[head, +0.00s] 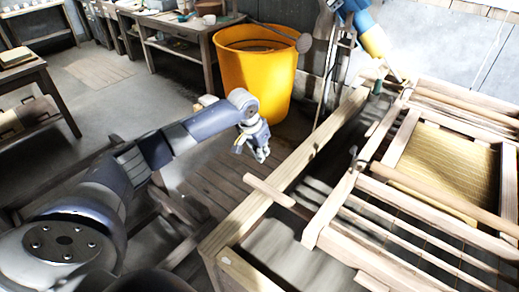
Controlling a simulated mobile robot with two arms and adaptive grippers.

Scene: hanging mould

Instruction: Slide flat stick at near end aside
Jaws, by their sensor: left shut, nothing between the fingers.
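A short pale wooden stick (268,189) lies across the long side beam of the wooden vat, near the beam's near end. One end of it sticks out past the beam to the left, and the other reaches in over the vat. My left gripper (262,157) is shut and empty. In the picture it hangs just above and left of the stick, with a visible gap between them. My right gripper is not in view.
The wooden vat's beam (290,171) runs away to the upper right. A hanging frame with a yellowish mould screen (448,165) lies over the vat at right. A large yellow bucket (258,75) stands behind my left gripper. A slatted wooden board (215,180) lies on the floor below.

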